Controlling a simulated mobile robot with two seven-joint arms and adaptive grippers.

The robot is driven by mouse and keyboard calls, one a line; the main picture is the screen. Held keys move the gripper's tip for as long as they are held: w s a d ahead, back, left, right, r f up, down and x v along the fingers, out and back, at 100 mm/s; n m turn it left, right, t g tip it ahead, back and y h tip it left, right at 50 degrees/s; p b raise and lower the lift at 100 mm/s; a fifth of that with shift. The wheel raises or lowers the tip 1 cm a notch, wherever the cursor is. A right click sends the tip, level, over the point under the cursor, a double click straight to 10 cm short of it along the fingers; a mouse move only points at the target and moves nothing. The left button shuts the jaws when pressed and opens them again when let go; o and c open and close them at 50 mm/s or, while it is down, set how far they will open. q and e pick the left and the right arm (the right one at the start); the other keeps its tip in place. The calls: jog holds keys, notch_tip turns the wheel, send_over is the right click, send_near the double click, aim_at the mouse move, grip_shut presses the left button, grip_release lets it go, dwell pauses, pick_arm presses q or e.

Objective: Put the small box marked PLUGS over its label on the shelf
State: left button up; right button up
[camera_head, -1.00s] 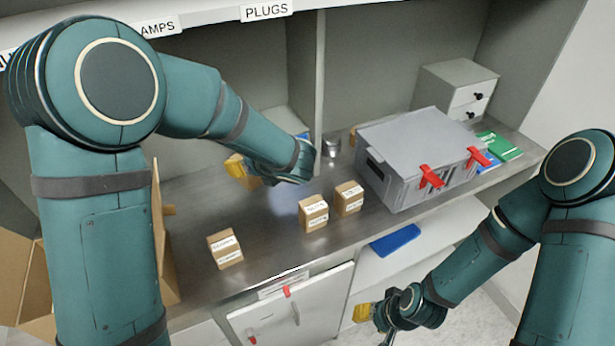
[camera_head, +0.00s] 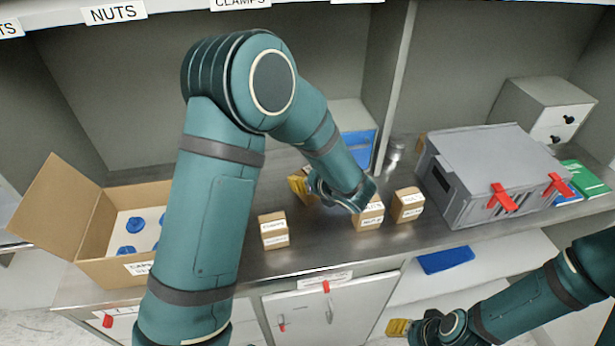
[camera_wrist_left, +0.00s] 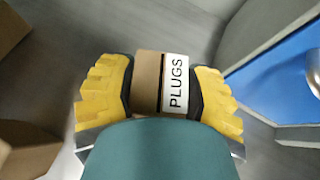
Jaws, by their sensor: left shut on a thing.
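The small brown box marked PLUGS (camera_wrist_left: 148,82) is between the yellow fingers of my left gripper (camera_wrist_left: 166,100) in the left wrist view. Its white PLUGS label faces the camera. In the head view my left gripper (camera_head: 303,189) is low over the steel counter behind the small boxes; the held box is mostly hidden there. The shelf edge at the top carries labels NUTS (camera_head: 115,12) and CLAMPS (camera_head: 240,3). A label right of CLAMPS is cut off by the picture's top, its text unreadable. My right gripper (camera_head: 399,328) is low at the front; its opening is unclear.
Small boxes stand on the counter: one left (camera_head: 273,230), one partly behind my left wrist (camera_head: 368,217), one right (camera_head: 408,205). An open carton (camera_head: 99,225) with blue-capped bottles is left. A grey case (camera_head: 494,175) with red latches and a drawer unit (camera_head: 540,110) are right.

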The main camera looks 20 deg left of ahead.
pick_arm(q)
jog(key=shift+r, duration=0.1)
jog(key=o, duration=1.3)
jog(key=shift+f, duration=0.2)
jog(key=shift+r, duration=0.15)
